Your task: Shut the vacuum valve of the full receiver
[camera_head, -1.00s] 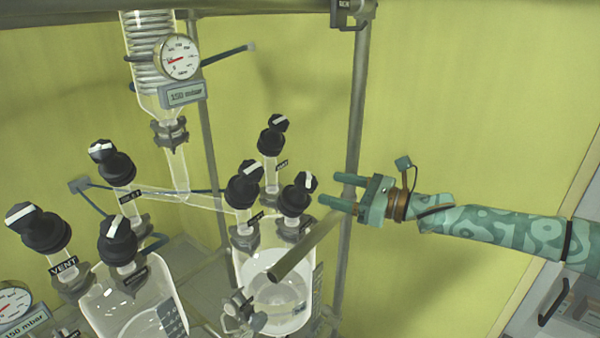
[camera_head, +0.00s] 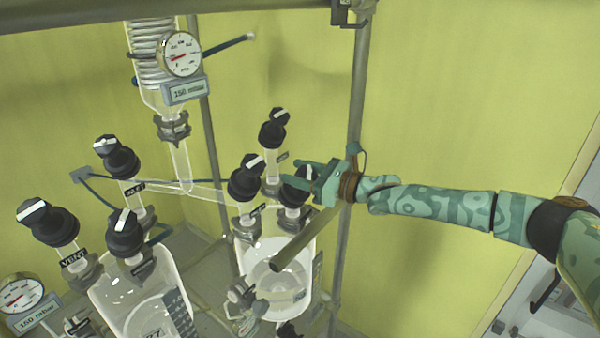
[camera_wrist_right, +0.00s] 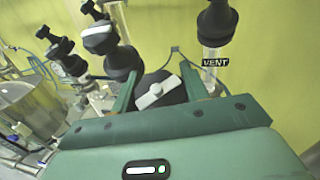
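The right glass receiver (camera_head: 262,285) holds clear liquid. The left receiver (camera_head: 115,297) stands beside it, and its level is hard to tell. The right receiver's right-front valve has a black knob (camera_head: 291,197), also in the right wrist view (camera_wrist_right: 160,92), with a white bar lying slanted. My right gripper (camera_head: 297,176) is at this knob. Its fingers stand on either side of the knob (camera_wrist_right: 155,85), apparently open; firm contact cannot be seen. This knob's label is hidden. My left gripper is not in view.
Two more black-knobbed valves stand close by: one to the left (camera_head: 246,180) and one behind (camera_head: 273,128), labelled VENT in the right wrist view. A steel post (camera_head: 352,120) rises beside my gripper. A grey bar (camera_head: 292,250) crosses before the right receiver.

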